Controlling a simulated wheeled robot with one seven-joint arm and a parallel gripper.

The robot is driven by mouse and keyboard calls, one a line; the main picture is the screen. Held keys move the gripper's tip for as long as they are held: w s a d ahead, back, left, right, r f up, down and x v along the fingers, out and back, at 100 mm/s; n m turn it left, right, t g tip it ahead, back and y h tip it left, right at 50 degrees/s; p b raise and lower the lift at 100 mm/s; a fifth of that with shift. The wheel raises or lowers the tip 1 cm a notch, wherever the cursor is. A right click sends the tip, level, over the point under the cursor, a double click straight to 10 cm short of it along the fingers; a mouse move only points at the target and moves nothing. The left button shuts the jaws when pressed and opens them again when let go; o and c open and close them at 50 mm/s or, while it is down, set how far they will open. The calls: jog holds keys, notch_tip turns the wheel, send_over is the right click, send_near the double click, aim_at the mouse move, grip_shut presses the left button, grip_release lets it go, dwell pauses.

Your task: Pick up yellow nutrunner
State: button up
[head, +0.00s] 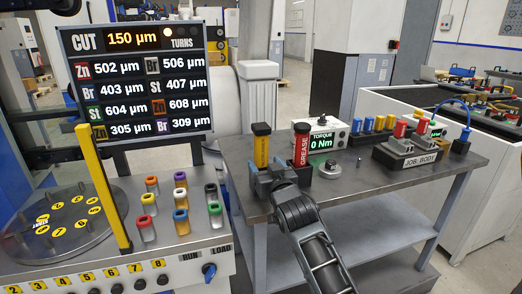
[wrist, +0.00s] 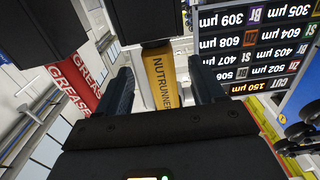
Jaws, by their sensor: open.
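The yellow nutrunner (head: 261,150) stands upright with a dark top near the left back part of the grey bench. My gripper (head: 264,180) is at its lower part in the head view, hiding its base. In the wrist view the nutrunner (wrist: 158,75), with its name printed on it, shows between the two dark fingers of my gripper (wrist: 161,88). The fingers are apart, with a visible gap on each side of it. My gripper is open and holds nothing.
A red grease tube (head: 301,146) stands close to the right of the nutrunner, also in the wrist view (wrist: 75,80). A torque display (head: 322,138) is behind it. A job body fixture (head: 408,150) is at right. A yellow post (head: 103,188) and display board (head: 138,82) are left.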

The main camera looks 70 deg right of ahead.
aim_at(263, 163)
jog(key=shift+f+p+x, duration=0.15)
jog(key=shift+p+x, duration=0.1)
jog(key=shift+x, duration=0.9)
jog(key=shift+f+p+x, duration=0.15)
jog(key=shift+p+x, duration=0.1)
jog(key=shift+x, duration=0.95)
jog(key=shift+c, duration=0.5)
jog(key=c, duration=1)
jog(key=shift+r, duration=0.1)
jog(key=shift+c, duration=0.3)
